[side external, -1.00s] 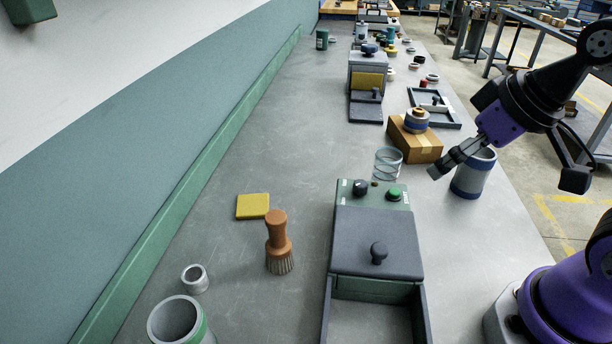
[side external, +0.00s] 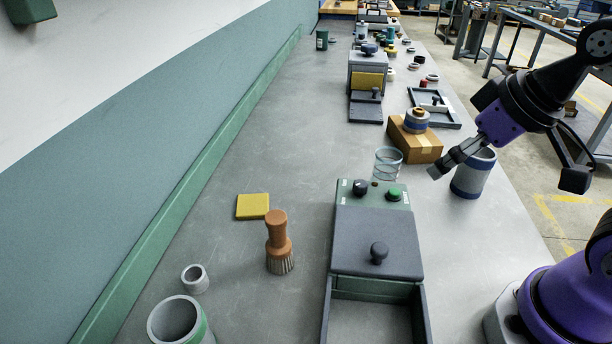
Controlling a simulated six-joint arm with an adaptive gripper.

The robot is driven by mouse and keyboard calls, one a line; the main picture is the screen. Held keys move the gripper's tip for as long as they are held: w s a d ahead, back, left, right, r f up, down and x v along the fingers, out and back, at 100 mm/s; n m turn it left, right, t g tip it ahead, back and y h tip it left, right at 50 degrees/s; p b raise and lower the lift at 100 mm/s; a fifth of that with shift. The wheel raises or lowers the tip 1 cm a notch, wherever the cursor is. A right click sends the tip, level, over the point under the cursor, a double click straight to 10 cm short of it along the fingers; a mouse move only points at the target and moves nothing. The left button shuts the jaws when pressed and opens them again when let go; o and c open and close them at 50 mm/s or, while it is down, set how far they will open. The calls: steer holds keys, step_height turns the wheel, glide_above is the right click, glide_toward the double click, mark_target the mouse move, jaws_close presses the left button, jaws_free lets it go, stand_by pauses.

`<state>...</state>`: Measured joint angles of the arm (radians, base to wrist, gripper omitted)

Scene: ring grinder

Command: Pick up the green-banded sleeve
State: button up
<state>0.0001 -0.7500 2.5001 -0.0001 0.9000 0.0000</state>
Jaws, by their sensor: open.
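A wide grey sleeve with a green band (side external: 203,330) stands on the bench at the bottom left, cut by the lower picture edge. My gripper (side external: 437,172) is open and empty, far from it, up at the right. The gripper hangs above the bench beside a grey sleeve with a blue band (side external: 470,181), and its wrist partly overlaps that sleeve in the picture. A small plain grey ring (side external: 195,279) stands just behind the green-banded sleeve.
A grinder box with a dark lid and knob (side external: 376,240) and an open tray stands between my gripper and the green-banded sleeve. A wooden brush (side external: 278,243) and yellow pad (side external: 252,206) are left of it. A cardboard box (side external: 415,143) and clear glass (side external: 387,165) stand behind.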

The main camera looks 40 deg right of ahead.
steer(key=n+g+y, duration=0.4)
steer(key=n+g, duration=0.1)
steer(key=n, duration=1.1)
glide_above(180, 329)
steer(key=s+d, duration=0.3)
steer(key=f, duration=0.7)
steer(key=shift+s+a, duration=0.1)
steer(key=shift+s, duration=0.1)
steer(key=x, duration=0.6)
steer(key=shift+w+a+f, duration=0.1)
steer(key=shift+w+a, duration=0.1)
steer(key=shift+w, duration=0.1)
steer(key=shift+y, duration=0.3)
steer(key=c, duration=1.1)
